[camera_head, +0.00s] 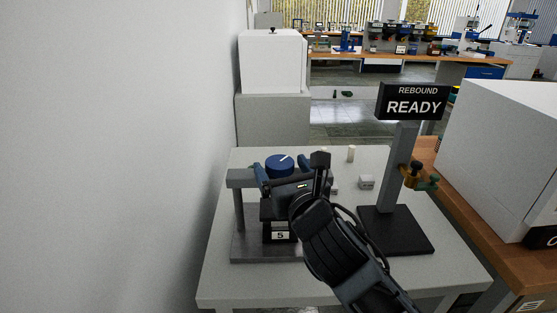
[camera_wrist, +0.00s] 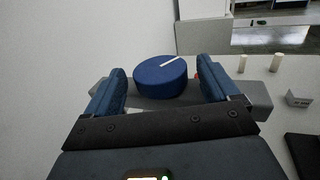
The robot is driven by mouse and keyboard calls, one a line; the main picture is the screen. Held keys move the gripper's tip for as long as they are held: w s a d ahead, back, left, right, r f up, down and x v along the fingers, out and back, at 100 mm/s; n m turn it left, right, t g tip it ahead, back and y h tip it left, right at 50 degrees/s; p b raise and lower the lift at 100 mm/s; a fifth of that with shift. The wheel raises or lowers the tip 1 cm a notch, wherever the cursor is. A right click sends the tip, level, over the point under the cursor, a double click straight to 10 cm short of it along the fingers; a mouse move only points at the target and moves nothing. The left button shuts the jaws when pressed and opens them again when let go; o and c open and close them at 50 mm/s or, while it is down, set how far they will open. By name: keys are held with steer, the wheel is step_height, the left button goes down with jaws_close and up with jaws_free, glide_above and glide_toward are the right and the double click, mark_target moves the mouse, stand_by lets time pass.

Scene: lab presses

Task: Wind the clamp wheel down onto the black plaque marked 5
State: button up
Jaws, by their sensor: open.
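The clamp wheel (camera_head: 279,163) is a blue round knob with a white line on top, above the grey crossbar of a small press (camera_head: 238,212). It also shows in the wrist view (camera_wrist: 160,76), its line pointing up and right. My gripper (camera_wrist: 161,72) is open, with one blue finger on each side of the wheel and a visible gap on both sides. In the head view my gripper (camera_head: 280,170) covers part of the press. The black plaque (camera_head: 269,230) with a white label reading 5 is low in the press. The clamp's lower end is hidden.
A sign reading REBOUND READY (camera_head: 412,101) stands on a post with a black base (camera_head: 396,230) to the right. Small pale pieces, including a grey block (camera_head: 366,182), lie on the table (camera_head: 225,285). A wall is close on the left.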

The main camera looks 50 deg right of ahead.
steer(key=shift+x, duration=1.1)
steer(key=c, duration=1)
steer(key=shift+o, duration=0.2)
steer(key=shift+m+g+h, duration=0.3)
